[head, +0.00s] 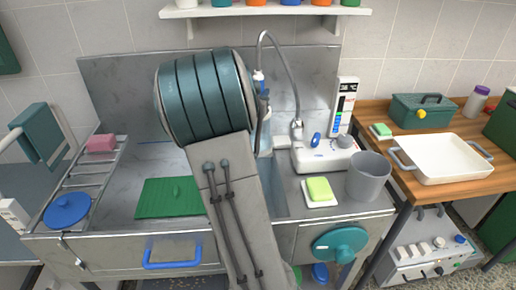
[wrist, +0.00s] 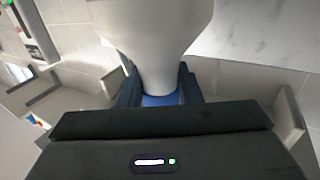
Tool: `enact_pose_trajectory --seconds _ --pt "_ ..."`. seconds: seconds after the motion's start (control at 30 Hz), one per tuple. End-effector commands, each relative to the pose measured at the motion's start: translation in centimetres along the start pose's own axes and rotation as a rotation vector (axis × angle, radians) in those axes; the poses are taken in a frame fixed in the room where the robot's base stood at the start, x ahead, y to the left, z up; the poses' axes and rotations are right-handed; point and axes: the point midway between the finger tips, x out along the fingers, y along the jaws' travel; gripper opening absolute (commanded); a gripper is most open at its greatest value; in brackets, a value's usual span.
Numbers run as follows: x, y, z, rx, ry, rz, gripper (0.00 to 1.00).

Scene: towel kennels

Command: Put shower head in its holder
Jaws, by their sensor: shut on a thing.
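In the wrist view, my gripper (wrist: 158,92) is shut on the narrow neck of a white, flared piece, which I take to be the shower head (wrist: 155,30). A blue part shows between the fingers. In the head view, a grey hose (head: 292,75) arcs up from a fitting on the white unit and comes down to a small white and blue piece (head: 259,77) beside my arm. My arm hides most of the gripper and the held piece there. I cannot clearly make out the holder in either view.
The white unit (head: 325,158) with knobs stands at the right of the steel sink counter. A grey cup (head: 368,176) and a green sponge (head: 318,188) on a white dish are in front of it. A shelf (head: 265,11) hangs above. A green mat (head: 170,197) lies left.

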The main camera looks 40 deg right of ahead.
Motion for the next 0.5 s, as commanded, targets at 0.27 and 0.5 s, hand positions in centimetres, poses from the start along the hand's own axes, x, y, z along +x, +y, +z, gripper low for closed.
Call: enact_pose_trajectory --seconds 0.27,0.5 --pt "0.0 0.0 1.7 0.0 0.002 0.0 0.0" --pt "0.0 0.0 3.6 0.0 0.002 0.0 0.0"
